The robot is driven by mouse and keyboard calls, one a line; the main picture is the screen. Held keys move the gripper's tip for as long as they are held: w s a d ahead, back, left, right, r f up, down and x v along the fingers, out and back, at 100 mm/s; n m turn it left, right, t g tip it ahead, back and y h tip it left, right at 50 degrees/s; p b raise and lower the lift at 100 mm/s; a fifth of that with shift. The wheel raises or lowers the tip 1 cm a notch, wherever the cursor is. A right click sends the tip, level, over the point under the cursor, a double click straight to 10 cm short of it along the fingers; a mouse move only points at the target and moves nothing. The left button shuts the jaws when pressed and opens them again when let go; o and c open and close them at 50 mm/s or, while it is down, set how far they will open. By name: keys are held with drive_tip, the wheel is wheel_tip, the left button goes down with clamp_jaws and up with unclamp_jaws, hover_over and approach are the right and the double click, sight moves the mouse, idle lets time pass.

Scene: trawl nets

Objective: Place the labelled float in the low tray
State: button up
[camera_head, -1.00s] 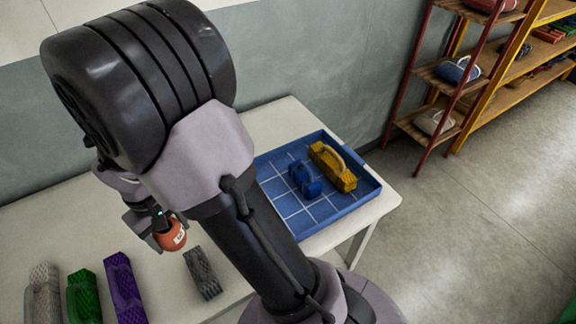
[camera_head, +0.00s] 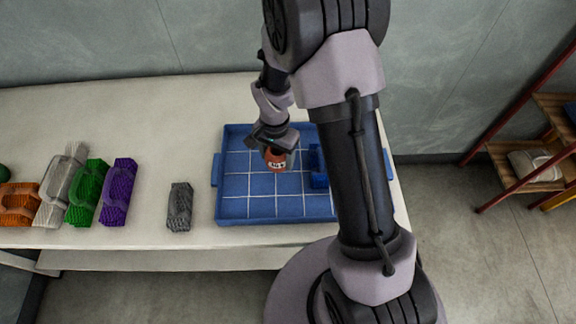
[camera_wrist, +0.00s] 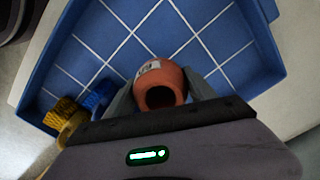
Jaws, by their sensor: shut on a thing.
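The labelled float (camera_head: 275,159) is orange-red with a white label. My gripper (camera_head: 274,150) is shut on it and holds it over the low tray. The tray (camera_head: 248,207) is blue, with white grid lines and a low rim. In the wrist view the float (camera_wrist: 161,86) sits between the two fingers, its open end facing the camera, with the tray floor (camera_wrist: 215,25) behind it. I cannot tell exactly how high it is above the floor.
A blue net bundle (camera_head: 318,178) is in the tray right of the float, partly hidden by my arm. A yellow one (camera_wrist: 66,113) shows in the wrist view. Grey (camera_head: 180,206), purple (camera_head: 118,192), green (camera_head: 88,190) and other bundles lie left on the table (camera_head: 150,110).

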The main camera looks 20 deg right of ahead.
sight(278, 165)
wheel_tip(278, 165, down, 4)
drive_tip(key=shift+b, duration=0.65)
drive_tip(key=shift+r, duration=0.15)
drive_tip(key=shift+d, duration=0.1)
drive_tip(key=o, duration=1.5)
